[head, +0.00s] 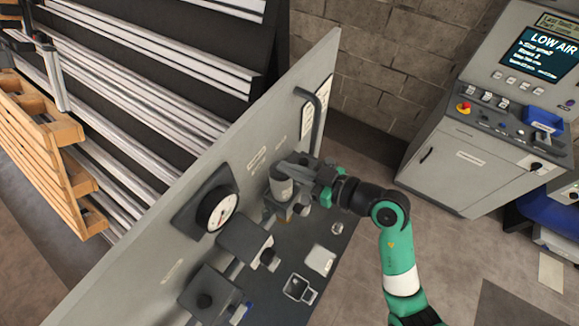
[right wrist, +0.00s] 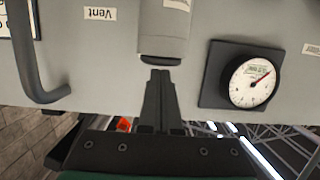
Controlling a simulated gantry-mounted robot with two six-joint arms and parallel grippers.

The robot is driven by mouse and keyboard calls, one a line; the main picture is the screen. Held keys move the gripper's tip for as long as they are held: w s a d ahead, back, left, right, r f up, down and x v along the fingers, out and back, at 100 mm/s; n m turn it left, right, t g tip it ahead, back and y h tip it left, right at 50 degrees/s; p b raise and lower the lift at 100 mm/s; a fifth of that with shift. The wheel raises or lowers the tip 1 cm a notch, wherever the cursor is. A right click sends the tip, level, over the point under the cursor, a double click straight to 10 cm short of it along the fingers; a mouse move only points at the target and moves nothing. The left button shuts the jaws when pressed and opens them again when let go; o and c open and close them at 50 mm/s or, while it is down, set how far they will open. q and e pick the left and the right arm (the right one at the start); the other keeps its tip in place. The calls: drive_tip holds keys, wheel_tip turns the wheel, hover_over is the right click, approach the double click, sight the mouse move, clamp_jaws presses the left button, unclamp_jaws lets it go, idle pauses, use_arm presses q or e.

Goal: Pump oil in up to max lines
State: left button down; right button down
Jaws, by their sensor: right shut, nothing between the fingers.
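A grey panel (head: 262,130) carries a round dial gauge (head: 216,208) with a white face; the gauge (right wrist: 252,82) also shows in the right wrist view. To the gauge's right in the head view, a grey cylindrical unit (head: 281,186) is mounted on the panel. My right gripper (right wrist: 160,74) is shut and empty, its fingertips at the dark end of the cylindrical unit (right wrist: 163,28); I cannot tell whether they touch. In the head view its fingertips are partly hidden beside the unit. Max lines and an oil level cannot be made out. My left gripper is not in view.
A dark bent handle (head: 312,115) sticks out of the panel. Grey valve blocks (head: 244,240) sit below the gauge. A control cabinet (head: 460,160) at right has a screen (head: 540,54) reading "LOW AIR". A wooden pallet (head: 40,135) stands at left. Floor shows between panel and cabinet.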

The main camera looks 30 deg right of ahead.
drive_tip(key=shift+f, duration=0.95)
drive_tip(key=shift+r, duration=0.45)
wheel_tip(320, 180, up, 3)
drive_tip(key=shift+r, duration=0.1)
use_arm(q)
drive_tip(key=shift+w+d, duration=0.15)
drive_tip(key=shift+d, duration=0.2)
use_arm(e)
drive_tip(key=v, duration=1)
